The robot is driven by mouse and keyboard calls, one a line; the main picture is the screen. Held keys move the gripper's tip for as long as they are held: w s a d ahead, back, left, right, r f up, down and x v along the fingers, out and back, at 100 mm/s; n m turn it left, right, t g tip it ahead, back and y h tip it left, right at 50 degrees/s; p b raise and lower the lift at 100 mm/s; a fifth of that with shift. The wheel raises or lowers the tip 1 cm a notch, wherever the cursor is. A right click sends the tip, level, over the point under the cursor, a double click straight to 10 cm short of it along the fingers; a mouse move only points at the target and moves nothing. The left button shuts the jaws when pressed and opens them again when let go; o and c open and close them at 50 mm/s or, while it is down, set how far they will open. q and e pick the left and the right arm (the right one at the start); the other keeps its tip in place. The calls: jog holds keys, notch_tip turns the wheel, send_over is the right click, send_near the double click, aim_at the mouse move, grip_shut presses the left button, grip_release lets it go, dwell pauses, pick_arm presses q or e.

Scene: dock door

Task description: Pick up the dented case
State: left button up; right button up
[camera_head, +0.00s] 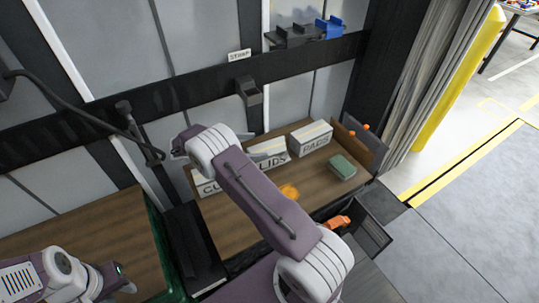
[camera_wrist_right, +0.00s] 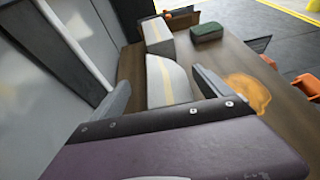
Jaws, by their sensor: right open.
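Three white cartons with a yellow tape stripe stand in a row on the wooden bench. The middle one, lettered LIDS (camera_head: 270,152), has a sloping, uneven top in the right wrist view (camera_wrist_right: 167,80), and I take it for the dented case. My right gripper (camera_wrist_right: 161,82) is open, its two grey fingers on either side of this carton in that view; contact cannot be told. In the head view my right arm hides part of the carton and most of that gripper. My left gripper (camera_head: 118,284) is low at the left, its jaws unclear.
The PADS carton (camera_head: 311,138) stands right of LIDS; the carton lettered CO (camera_head: 205,184) is partly hidden behind my arm. A green box (camera_head: 342,167) and an orange patch (camera_head: 289,191) are on the bench. A dark bin (camera_head: 366,228) is at its front right.

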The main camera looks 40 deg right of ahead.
aim_at(272, 146)
jog(key=shift+s+d+f, duration=0.1)
jog(key=shift+s+d, duration=0.1)
jog(key=shift+d, duration=0.25)
jog(key=shift+s+d+f, duration=0.1)
jog(key=shift+s+d, duration=0.05)
jog(key=shift+d, duration=0.25)
jog(key=x, duration=0.5)
jog(key=shift+s+f, duration=0.15)
jog(key=shift+s, duration=0.1)
jog(key=shift+a, duration=0.1)
grip_shut()
